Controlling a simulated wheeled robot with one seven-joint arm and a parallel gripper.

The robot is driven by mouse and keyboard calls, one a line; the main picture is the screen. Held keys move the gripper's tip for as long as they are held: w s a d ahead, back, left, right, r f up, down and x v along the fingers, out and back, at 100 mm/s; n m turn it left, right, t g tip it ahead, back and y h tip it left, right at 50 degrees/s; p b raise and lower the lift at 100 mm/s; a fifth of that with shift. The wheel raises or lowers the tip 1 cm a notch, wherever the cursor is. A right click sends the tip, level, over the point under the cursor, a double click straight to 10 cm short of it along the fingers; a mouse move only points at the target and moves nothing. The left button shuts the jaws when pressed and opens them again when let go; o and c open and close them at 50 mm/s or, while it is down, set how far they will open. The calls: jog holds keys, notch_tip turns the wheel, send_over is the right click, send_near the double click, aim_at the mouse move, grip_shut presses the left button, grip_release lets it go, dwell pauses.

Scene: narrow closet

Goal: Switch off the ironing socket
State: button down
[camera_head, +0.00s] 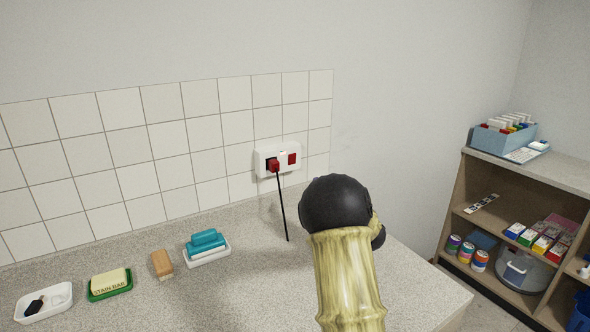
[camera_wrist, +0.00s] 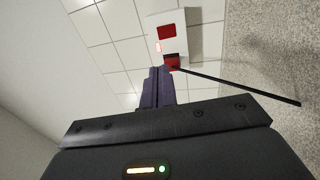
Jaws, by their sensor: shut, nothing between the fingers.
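A white wall socket plate (camera_head: 262,161) sits on the tiled splashback above the counter. A red plug-like block (camera_head: 273,166) stands out at its left with a dark cord (camera_head: 281,208) hanging down to the counter. A red square (camera_head: 292,159) is at the right, with a small pale spot between them. In the wrist view the plate (camera_wrist: 181,18) is turned, with the red square (camera_wrist: 166,31), a small lit red-edged spot (camera_wrist: 157,47) and the red block (camera_wrist: 172,62). My gripper (camera_wrist: 158,71) is shut and empty, its tips close to the plate's near end; contact is unclear. The head view hides its fingers.
On the counter (camera_head: 240,290) stand a white dish (camera_head: 60,303), a green soap dish (camera_head: 108,290), a tan block (camera_head: 161,263) and a blue brush-like item (camera_head: 205,240) on a white tray. A shelf unit (camera_head: 455,195) stands at right. The counter's front middle is clear.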

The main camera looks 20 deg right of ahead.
aim_at(290, 156)
jog(key=shift+r, duration=0.1)
jog(key=p+x, duration=0.3)
jog(key=x, duration=1.1)
jog(key=shift+p, duration=0.3)
jog(key=shift+r, duration=0.1)
jog(key=shift+w+r+p, duration=0.15)
jog(key=shift+p, duration=0.35)
jog(key=shift+g, duration=0.3)
